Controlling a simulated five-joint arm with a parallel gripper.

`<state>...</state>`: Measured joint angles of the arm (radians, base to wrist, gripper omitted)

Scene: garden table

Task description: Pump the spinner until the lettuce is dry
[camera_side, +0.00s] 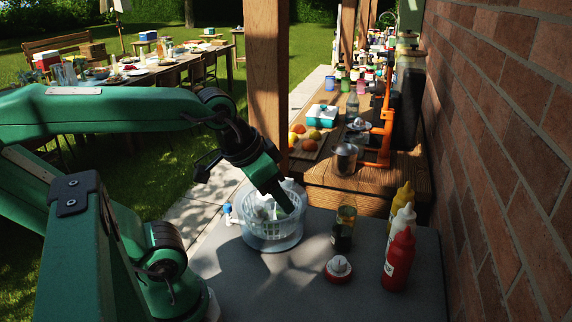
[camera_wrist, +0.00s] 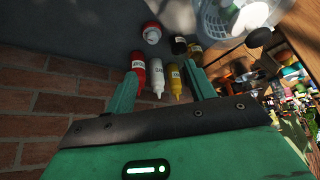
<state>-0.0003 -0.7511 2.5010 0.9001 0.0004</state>
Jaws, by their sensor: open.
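The spinner, a clear bowl with a pale slatted basket (camera_side: 272,232), stands on the grey tabletop (camera_side: 215,292). Part of it also shows at the upper right of the wrist view (camera_wrist: 212,25). Something pale shows inside it; I cannot tell whether that is lettuce. I cannot make out a pump knob with certainty. My gripper (camera_side: 284,203) points down over the spinner in the side view, and one green finger overlaps it. I cannot tell whether they touch. In the wrist view the two fingers of my gripper (camera_wrist: 162,70) are apart with nothing held between them.
A red squeeze bottle (camera_side: 398,262), a white bottle (camera_side: 401,225) and a yellow bottle (camera_side: 403,197) stand along the brick wall (camera_side: 500,150). A small red and white round object (camera_side: 338,268) and a dark jar (camera_side: 342,236) sit right of the spinner. The front tabletop is clear.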

